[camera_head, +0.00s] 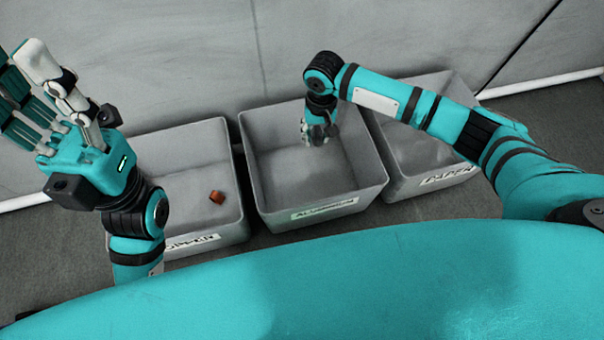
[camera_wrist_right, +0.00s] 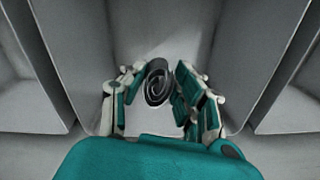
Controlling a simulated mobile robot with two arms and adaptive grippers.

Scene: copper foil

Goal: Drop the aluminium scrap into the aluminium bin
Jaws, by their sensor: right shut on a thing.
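The aluminium bin (camera_head: 285,172) is the middle of three grey open bins in the head view, with a label reading ALUMINIUM on its front. My right gripper (camera_head: 318,132) points down over this bin's interior. In the right wrist view, its fingers (camera_wrist_right: 157,88) are closed around a dark grey coiled strip, the aluminium scrap (camera_wrist_right: 158,76). The bin's pale floor and walls show around and beyond the coil. In the head view the scrap is hidden or too small to make out. My left gripper (camera_head: 22,75) is raised at the upper left, fingers apart and empty.
The copper bin (camera_head: 170,190) at left holds a small copper-coloured piece (camera_head: 217,197). The paper bin (camera_head: 410,150) at right is partly covered by my right arm. A grey wall (camera_head: 200,60) stands close behind the bins. Dark floor shows in front.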

